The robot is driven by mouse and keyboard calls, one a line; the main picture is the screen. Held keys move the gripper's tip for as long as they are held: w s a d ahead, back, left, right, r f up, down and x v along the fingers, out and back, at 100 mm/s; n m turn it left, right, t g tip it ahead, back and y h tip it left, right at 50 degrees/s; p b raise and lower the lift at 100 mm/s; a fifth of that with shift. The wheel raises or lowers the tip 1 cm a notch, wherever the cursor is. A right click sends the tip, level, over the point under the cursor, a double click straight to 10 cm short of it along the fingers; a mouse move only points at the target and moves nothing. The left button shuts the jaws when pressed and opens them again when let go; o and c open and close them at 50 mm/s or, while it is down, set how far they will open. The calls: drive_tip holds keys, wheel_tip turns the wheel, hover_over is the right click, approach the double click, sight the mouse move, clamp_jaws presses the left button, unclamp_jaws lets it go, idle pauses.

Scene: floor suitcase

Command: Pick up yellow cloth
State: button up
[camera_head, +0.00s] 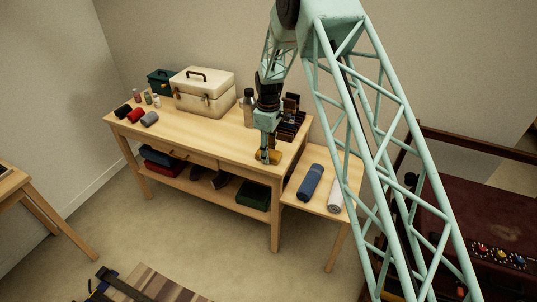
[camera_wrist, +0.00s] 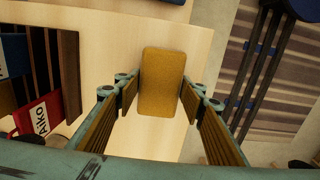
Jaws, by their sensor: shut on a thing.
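The yellow cloth (camera_head: 274,157) is a small mustard roll at the front right corner of the wooden workbench (camera_head: 215,143). My gripper (camera_head: 265,156) points down over it with its fingers around it. In the wrist view the cloth (camera_wrist: 162,75) lies between the two ribbed finger pads, and my gripper (camera_wrist: 161,92) is shut on it. The pale bench top shows beneath it. I cannot tell whether the cloth touches the bench or hangs just above it.
A cream toolbox (camera_head: 203,100) and a green box (camera_head: 161,82) stand at the back left. A dark rack (camera_head: 292,120) stands close behind my gripper. Red, black and grey rolls lie at the left end. A lower side table (camera_head: 318,204) holds blue (camera_head: 310,182) and white (camera_head: 335,195) rolls.

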drive_tip(key=shift+r+p, duration=0.4)
drive_tip(key=shift+r, duration=1.4)
drive_tip(key=s+d, duration=0.2)
drive_tip(key=s, duration=0.5)
drive_tip(key=s+d+r+p, duration=0.1)
drive_tip(key=s+d, duration=0.1)
drive_tip(key=s, duration=0.6)
drive_tip(key=shift+s+d, duration=0.15)
drive_tip(key=shift+d, duration=0.2)
drive_tip(key=shift+r, duration=0.1)
drive_tip(key=shift+o, duration=0.7)
drive_tip(key=shift+d, duration=0.1)
drive_tip(key=shift+c, duration=0.4)
drive_tip(key=s+d+m, duration=0.2)
drive_tip(key=d+m, duration=0.5)
drive_tip(key=d, duration=0.3)
drive_tip(key=s+d+r+m, duration=0.1)
drive_tip(key=s+d+m, duration=0.1)
drive_tip(key=d+m, duration=0.5)
drive_tip(key=shift+d+r, duration=0.2)
drive_tip(key=shift+d, duration=1.5)
drive_tip(key=shift+d, duration=0.1)
